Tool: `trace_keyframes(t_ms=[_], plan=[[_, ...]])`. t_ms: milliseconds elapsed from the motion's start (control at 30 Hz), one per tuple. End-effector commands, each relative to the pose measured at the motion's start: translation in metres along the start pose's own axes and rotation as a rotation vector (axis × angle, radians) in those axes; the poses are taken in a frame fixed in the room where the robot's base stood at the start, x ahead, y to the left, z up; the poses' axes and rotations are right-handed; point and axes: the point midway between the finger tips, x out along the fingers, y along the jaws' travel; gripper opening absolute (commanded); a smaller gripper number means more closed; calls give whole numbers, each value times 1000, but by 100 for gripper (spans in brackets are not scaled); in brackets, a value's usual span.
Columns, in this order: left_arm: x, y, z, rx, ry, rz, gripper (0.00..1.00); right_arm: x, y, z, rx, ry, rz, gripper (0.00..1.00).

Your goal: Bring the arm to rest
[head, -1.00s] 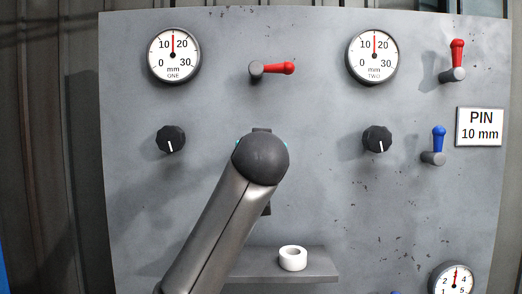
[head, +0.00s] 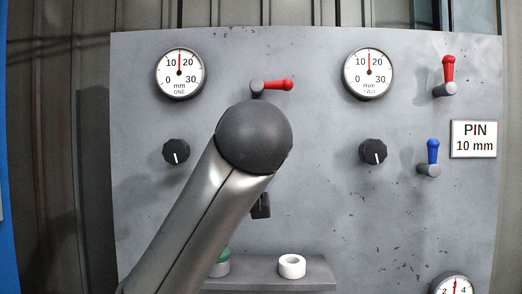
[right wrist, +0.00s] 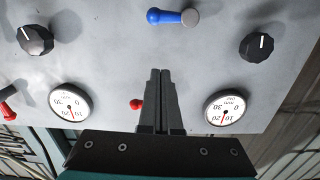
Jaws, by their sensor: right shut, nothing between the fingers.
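My arm rises from the lower left of the head view, its round dark joint in front of the panel (head: 330,215). It hides the middle of the panel, and my right gripper is mostly hidden behind it. In the right wrist view my right gripper (right wrist: 160,72) is shut and empty, its fingers side by side. That view is upside down. The fingers appear between the two gauges, beside a red lever (right wrist: 137,103) and below a blue lever (right wrist: 175,17) in the picture. Whether they touch the panel cannot be told. My left gripper is not in view.
A shelf (head: 320,277) bears a white tape roll (head: 292,266) and a partly hidden green-topped object (head: 222,262). The panel carries gauges ONE (head: 180,73) and TWO (head: 368,74), knobs (head: 176,152), red levers (head: 278,85) and a blue lever (head: 433,152) on the right.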

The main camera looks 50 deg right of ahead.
Motion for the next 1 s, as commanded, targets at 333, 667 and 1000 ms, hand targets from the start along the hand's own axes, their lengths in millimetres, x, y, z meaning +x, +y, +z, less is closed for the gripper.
trace_keyframes(t_ms=[333,667,1000], plan=[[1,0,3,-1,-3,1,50,-7,0,0,0,0,0,0],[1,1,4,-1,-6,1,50,-7,0,0,0,0,0,0],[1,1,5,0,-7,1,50,7,-29,46,-111,-33,-47,0]])
